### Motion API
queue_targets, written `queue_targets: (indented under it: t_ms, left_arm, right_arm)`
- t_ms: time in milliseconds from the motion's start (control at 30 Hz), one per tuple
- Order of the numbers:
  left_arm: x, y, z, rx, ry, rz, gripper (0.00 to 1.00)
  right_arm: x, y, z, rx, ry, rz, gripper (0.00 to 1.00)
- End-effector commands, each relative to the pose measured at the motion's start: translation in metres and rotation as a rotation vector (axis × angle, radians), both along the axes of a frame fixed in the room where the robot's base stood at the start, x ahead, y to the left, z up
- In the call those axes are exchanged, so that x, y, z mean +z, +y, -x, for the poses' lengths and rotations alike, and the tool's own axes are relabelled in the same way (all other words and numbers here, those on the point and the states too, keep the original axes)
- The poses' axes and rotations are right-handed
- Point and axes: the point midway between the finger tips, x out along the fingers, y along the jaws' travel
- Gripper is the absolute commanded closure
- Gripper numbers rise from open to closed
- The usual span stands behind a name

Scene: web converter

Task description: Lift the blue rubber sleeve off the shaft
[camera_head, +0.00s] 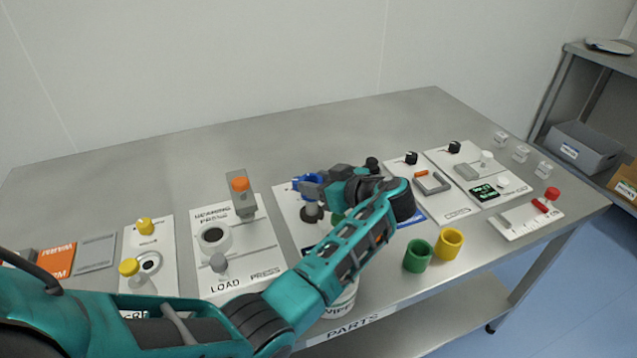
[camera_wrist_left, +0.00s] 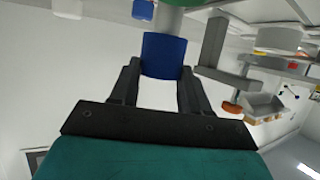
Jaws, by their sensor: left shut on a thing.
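The blue rubber sleeve (camera_head: 307,181) is between the fingers of my left gripper (camera_head: 311,186), above a dark stand (camera_head: 312,212) on a white panel. The left wrist view shows the blue sleeve (camera_wrist_left: 163,55) between the two dark fingertips of my left gripper (camera_wrist_left: 160,72), which is shut on it. In that view a pale grey shaft (camera_wrist_left: 169,20) meets the sleeve's end, with a green part (camera_wrist_left: 185,3) beyond it. I cannot tell how far the sleeve is around the shaft. My right gripper is not in view.
A green ring (camera_head: 418,256) and a yellow ring (camera_head: 449,243) stand near the front edge. The load press panel (camera_head: 236,262) is left of my arm. Other panels lie right and far left. The table's back strip is clear.

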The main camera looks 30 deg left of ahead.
Motion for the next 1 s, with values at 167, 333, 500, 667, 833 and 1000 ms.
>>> queue_targets:
  t_ms: [167, 333, 500, 667, 833, 1000]
  left_arm:
    - [0.005, 0.000, 0.000, 0.000, -0.001, 0.000, 0.97]
    - [0.008, 0.000, 0.000, 0.000, -0.001, 0.000, 0.97]
    - [0.012, 0.000, 0.000, 0.000, -0.001, 0.000, 0.97]
    - [0.015, 0.000, 0.000, 0.000, -0.001, 0.000, 0.97]
    - [0.018, 0.000, 0.000, 0.000, -0.001, 0.000, 0.97]
    - [0.022, 0.000, 0.000, 0.000, -0.001, 0.000, 0.97]
  right_arm:
    - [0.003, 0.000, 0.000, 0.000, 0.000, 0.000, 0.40]
    - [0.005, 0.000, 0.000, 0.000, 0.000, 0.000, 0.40]
    - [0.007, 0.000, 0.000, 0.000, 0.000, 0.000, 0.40]
    - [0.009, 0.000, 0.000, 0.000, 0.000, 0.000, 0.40]
    - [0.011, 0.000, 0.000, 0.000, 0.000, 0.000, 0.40]
    - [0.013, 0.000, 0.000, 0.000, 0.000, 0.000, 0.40]
